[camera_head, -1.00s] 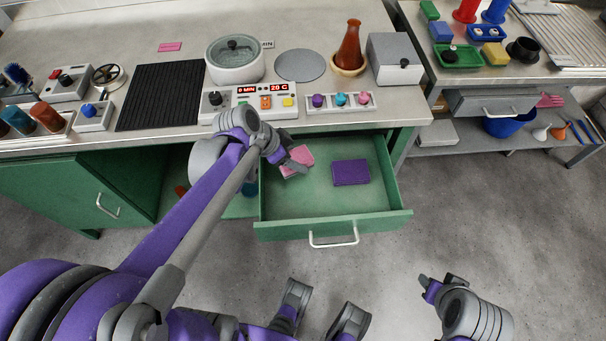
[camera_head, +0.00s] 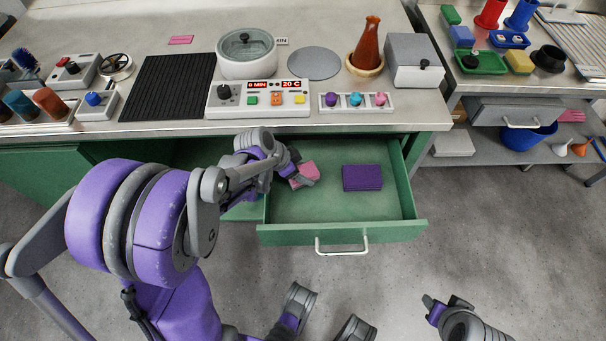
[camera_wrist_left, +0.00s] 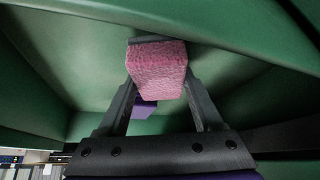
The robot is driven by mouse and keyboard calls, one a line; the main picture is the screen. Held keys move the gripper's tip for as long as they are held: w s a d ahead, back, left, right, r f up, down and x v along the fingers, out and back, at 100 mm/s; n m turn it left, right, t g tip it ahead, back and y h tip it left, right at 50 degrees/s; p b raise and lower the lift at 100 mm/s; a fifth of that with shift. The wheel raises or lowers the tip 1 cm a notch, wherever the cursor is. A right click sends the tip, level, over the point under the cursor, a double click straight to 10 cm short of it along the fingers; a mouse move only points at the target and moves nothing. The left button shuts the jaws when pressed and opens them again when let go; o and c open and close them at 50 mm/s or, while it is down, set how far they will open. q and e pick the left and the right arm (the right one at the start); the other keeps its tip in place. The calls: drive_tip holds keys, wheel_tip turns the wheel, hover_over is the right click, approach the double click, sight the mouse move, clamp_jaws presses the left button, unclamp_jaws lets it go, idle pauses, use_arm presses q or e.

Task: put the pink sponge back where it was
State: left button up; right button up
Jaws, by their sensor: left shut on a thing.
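The pink sponge (camera_head: 306,174) is at the left side inside the open green drawer (camera_head: 340,233). My left gripper (camera_head: 297,172) reaches into the drawer from the left and is shut on it. In the left wrist view the pink sponge (camera_wrist_left: 157,68) sits between the two fingertips, with green drawer walls close around. I cannot tell whether it touches the drawer floor. A purple sponge (camera_head: 362,178) lies to its right in the drawer; part of it shows behind the pink one in the left wrist view (camera_wrist_left: 145,108). My right gripper (camera_head: 446,303) is over the floor at lower right, looking open and empty.
Above the drawer is the bench top (camera_head: 140,40) with a control panel (camera_head: 258,98), a row of coloured knobs (camera_head: 356,100), a lidded pot (camera_head: 247,55) and a brown flask (camera_head: 367,45). A flat pink patch (camera_head: 181,40) lies at the back left.

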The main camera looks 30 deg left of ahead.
use_arm(q)
drive_tip(key=shift+s+f, duration=0.1)
drive_tip(key=shift+f, duration=0.45)
drive_tip(key=shift+f, duration=0.2)
drive_tip(key=o, duration=1.4)
drive_tip(key=shift+r, duration=0.1)
drive_tip(key=shift+o, duration=0.2)
drive_tip(key=shift+r, duration=0.1)
